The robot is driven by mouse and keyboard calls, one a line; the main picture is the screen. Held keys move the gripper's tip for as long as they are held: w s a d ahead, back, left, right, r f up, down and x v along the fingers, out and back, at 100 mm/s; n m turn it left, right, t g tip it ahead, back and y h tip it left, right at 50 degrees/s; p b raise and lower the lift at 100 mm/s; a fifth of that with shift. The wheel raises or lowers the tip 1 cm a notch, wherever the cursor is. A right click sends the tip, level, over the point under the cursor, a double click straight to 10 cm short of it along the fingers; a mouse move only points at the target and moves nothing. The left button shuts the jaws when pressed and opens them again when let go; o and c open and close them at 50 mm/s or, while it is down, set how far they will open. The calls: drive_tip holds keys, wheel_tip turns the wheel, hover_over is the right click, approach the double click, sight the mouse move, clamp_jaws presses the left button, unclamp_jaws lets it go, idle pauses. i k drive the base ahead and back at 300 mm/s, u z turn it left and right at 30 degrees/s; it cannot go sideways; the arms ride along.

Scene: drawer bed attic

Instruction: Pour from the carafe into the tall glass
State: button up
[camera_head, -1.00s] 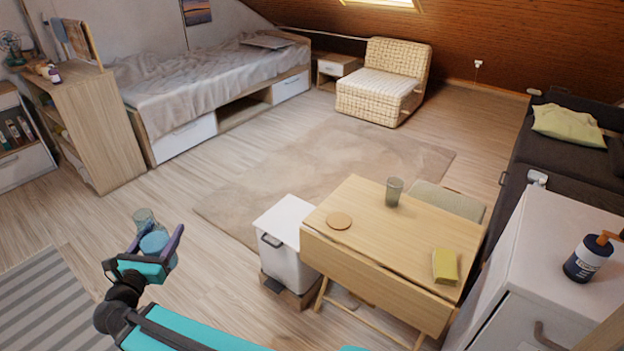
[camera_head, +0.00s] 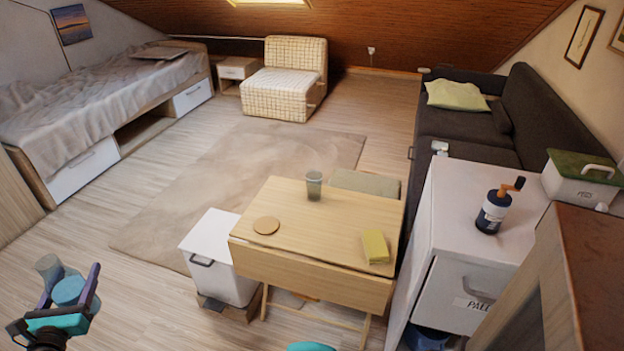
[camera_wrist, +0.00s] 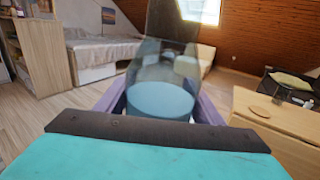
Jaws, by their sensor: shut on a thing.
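The carafe (camera_head: 68,290) is held in my gripper (camera_head: 76,291) at the lower left of the head view. It is see-through at the neck and blue in its lower part. In the wrist view the carafe (camera_wrist: 160,100) stands between the purple fingers, which are shut on it. The tall glass (camera_head: 314,186) is a grey-green see-through tumbler standing upright at the back of the wooden folding table (camera_head: 330,222). My gripper and the carafe are well left of the table and apart from the glass.
A round cork coaster (camera_head: 266,226) and a yellow cloth-like item (camera_head: 375,246) lie on the table. A white bin (camera_head: 218,245) stands at its left. Floor left of the bin is clear.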

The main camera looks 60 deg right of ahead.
sight(314, 178)
drive_tip(key=i, duration=0.95)
drive_tip(key=u, duration=0.05)
